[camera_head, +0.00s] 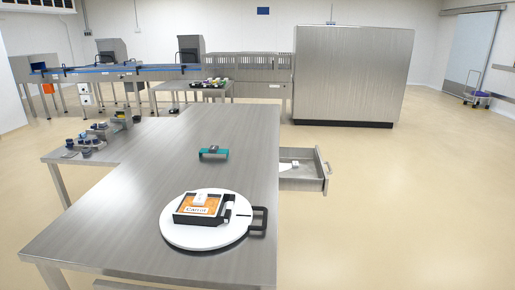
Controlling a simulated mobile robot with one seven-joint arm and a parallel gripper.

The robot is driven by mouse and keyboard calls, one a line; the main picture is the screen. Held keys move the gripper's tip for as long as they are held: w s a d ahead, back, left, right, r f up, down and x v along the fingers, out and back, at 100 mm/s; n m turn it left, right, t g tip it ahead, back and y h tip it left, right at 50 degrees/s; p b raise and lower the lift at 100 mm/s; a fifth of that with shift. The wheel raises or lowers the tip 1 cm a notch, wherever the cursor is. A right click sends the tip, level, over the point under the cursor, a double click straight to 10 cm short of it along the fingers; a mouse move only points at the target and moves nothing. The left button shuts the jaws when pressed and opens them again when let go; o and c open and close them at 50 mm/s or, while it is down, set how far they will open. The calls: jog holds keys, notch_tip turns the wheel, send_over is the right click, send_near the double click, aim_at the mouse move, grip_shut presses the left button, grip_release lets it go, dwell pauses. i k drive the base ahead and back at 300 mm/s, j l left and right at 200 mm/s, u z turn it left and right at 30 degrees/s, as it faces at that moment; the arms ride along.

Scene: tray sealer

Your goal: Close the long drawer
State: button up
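The long drawer (327,172) is pulled out from under the right side of the steel table (140,222). Its metal front with a handle faces right, over open floor. A small white item (295,164) lies inside the drawer. The part of the drawer closest to the table is hidden under the tabletop. My gripper is not in this view.
On the tabletop sit a white round board (185,240) with a box labelled Carrot (200,208) and a teal-and-black item (213,153). Several small metal parts (85,145) lie at the left. The floor right of the drawer is clear.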

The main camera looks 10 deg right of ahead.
aim_at(311, 175)
jog(key=l, duration=0.7)
jog(key=i+l, duration=0.1)
jog(key=l, duration=1.3)
jog(key=i+l+z, duration=0.1)
jog(key=l, duration=0.6)
jog(key=i+l+u, duration=0.1)
jog(key=i+l, duration=0.5)
jog(key=i, duration=0.15)
